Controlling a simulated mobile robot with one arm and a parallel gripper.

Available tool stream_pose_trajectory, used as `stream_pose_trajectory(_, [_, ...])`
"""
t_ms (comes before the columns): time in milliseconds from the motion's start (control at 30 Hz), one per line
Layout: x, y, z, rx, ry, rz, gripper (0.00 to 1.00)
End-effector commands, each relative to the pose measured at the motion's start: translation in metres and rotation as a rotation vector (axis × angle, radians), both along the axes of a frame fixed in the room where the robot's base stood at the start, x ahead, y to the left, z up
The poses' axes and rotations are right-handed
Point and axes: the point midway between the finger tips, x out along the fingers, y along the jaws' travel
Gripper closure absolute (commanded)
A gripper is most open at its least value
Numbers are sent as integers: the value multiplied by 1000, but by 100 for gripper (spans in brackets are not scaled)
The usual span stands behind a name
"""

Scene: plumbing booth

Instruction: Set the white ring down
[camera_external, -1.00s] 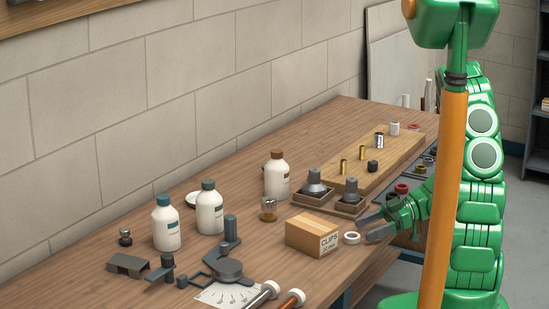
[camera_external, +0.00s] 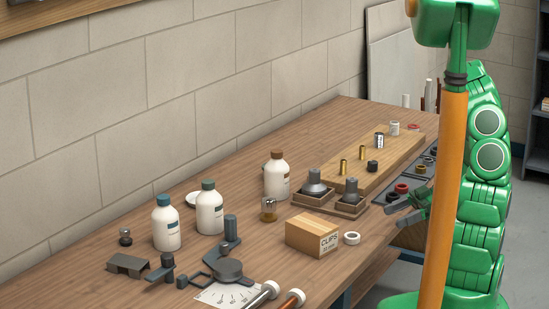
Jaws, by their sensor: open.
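The white ring (camera_external: 351,238) lies on the workbench, just right of the cardboard clips box (camera_external: 313,235), with a small gap between them. My gripper (camera_external: 388,217) is open and empty, to the right of the ring and apart from it, at the bench's right edge. Part of my gripper and wrist is hidden behind the orange column.
Two dark fittings in wooden trays (camera_external: 330,196) stand behind the ring. A dark mat with red and black rings (camera_external: 402,188) lies right of the wooden board (camera_external: 350,165). White bottles (camera_external: 209,208) stand at the left. Bare bench lies in front of the ring.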

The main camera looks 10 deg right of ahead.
Motion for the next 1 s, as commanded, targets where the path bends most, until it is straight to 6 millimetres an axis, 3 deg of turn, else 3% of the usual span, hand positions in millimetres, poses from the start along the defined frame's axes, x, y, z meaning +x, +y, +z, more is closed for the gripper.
stream_pose_trajectory(567, [0,1,1,-12,4,7,25])
stream_pose_trajectory(1000, [-7,53,2,-354,75,109,25])
